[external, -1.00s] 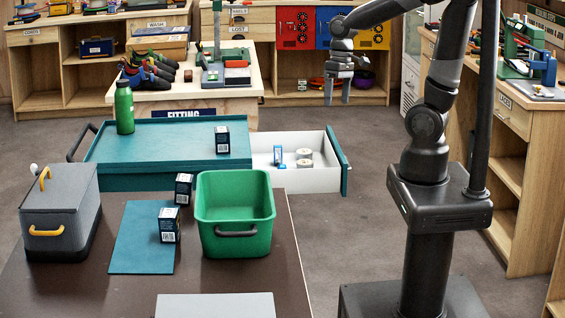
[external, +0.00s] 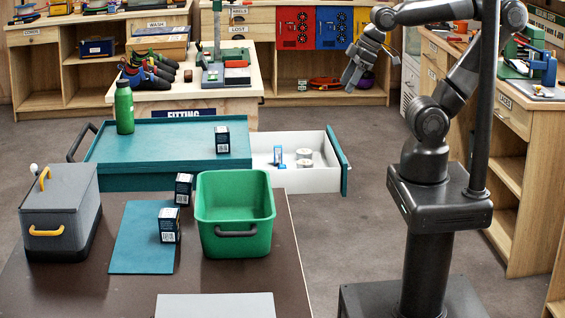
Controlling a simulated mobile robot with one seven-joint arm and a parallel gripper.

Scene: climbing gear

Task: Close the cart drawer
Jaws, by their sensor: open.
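The teal cart (external: 150,160) stands behind the dark table. Its white drawer (external: 305,180) is pulled out to the right, with its teal front panel (external: 339,162) at the far right end. A small blue item and white round items lie inside the drawer. My gripper (external: 350,80) is open and empty, in the air above and beyond the drawer front. It is apart from the drawer. The cart top carries a green bottle (external: 124,108) and a small dark box (external: 222,139).
The dark table (external: 80,290) in front holds a green bin (external: 236,215), a grey lidded box (external: 60,210), and two small boxes near a teal mat (external: 135,250). A fitting bench (external: 185,95) stands behind the cart. The floor right of the drawer is clear.

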